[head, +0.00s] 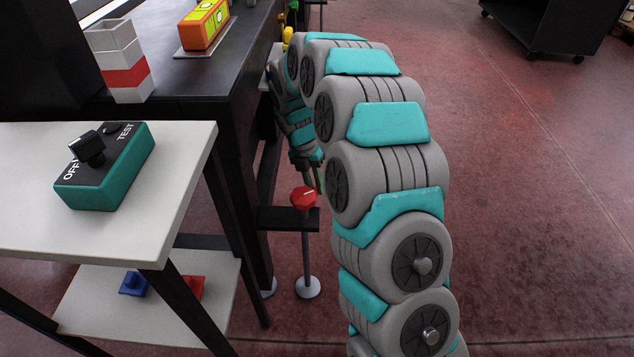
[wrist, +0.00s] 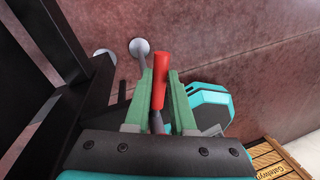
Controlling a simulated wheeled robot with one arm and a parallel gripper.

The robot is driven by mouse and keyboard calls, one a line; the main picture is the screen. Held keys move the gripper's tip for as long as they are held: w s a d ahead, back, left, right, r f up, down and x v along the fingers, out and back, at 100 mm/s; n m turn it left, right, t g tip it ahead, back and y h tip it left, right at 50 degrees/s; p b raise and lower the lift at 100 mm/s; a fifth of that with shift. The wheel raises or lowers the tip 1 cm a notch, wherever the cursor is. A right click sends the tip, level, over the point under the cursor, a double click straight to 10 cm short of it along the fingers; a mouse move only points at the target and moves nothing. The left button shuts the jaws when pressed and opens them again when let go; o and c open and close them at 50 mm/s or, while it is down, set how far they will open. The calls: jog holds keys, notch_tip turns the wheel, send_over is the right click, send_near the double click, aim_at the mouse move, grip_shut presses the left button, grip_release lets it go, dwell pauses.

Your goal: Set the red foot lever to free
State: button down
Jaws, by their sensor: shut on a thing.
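In the wrist view a red lever handle (wrist: 161,68) on a darker stem lies between the two green fingers of my gripper (wrist: 160,85), which is shut on it. In the head view my gripper (head: 314,178) is small and partly hidden by my arm, beside the black table's right side. A red part with a pale mark (head: 304,198) shows just below it, above a black bracket (head: 285,219). I cannot tell whether this is the same part as the handle. No free marking is readable.
The black table (head: 190,85) and its legs stand close on the left of my gripper. A slim post with a round grey foot (head: 308,288) stands below. A white side table (head: 170,195) bears a green OFF/TEST switch box (head: 105,180). Open floor lies right.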

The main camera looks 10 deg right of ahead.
jog(key=shift+a, duration=0.1)
dwell(0.3)
jog(key=c, duration=0.8)
grip_release()
jog(key=shift+o, duration=0.2)
notch_tip(320, 180, up, 8)
jog(key=a, duration=0.1)
jog(key=shift+w+a+f, duration=0.15)
jog(key=shift+w, duration=0.3)
